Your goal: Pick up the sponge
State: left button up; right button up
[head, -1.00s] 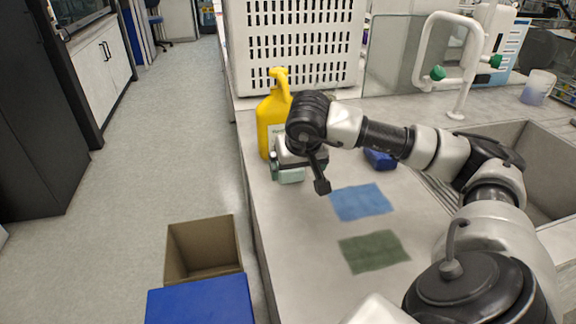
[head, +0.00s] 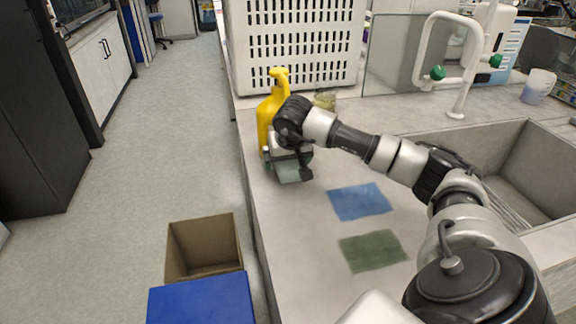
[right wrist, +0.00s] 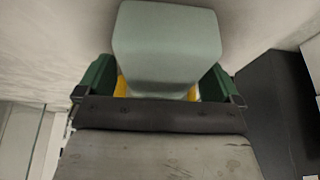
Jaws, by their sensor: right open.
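A pale green block that looks like the sponge (head: 293,173) is on the counter under my right gripper (head: 292,162), next to the yellow bottle. In the right wrist view, the pale green block (right wrist: 167,45) fills the upper middle, between the two dark green fingers (right wrist: 160,80) of my right gripper. The fingers are open, one on each side of it. Yellow shows in narrow strips beside the block; I cannot tell what it belongs to. Contact between fingers and block cannot be made out. My left gripper is not in view.
A yellow spray bottle (head: 265,125) stands close to my right gripper, with a white perforated crate (head: 293,12) behind. Blue cloth (head: 360,201) and green cloth (head: 372,251) lie flat on the counter. The sink (head: 520,165) is right. An open box (head: 204,248) stands left of the counter.

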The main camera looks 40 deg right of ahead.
jog(key=c, duration=1.1)
jog(key=shift+o, duration=0.2)
jog(key=shift+r, duration=0.1)
jog(key=shift+r, duration=0.15)
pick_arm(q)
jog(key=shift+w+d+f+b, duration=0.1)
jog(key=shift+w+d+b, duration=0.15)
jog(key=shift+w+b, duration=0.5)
pick_arm(e)
jog(key=w+a, duration=0.3)
jog(key=a, duration=0.5)
jog(key=w+a, duration=0.3)
jog(key=a, duration=0.6)
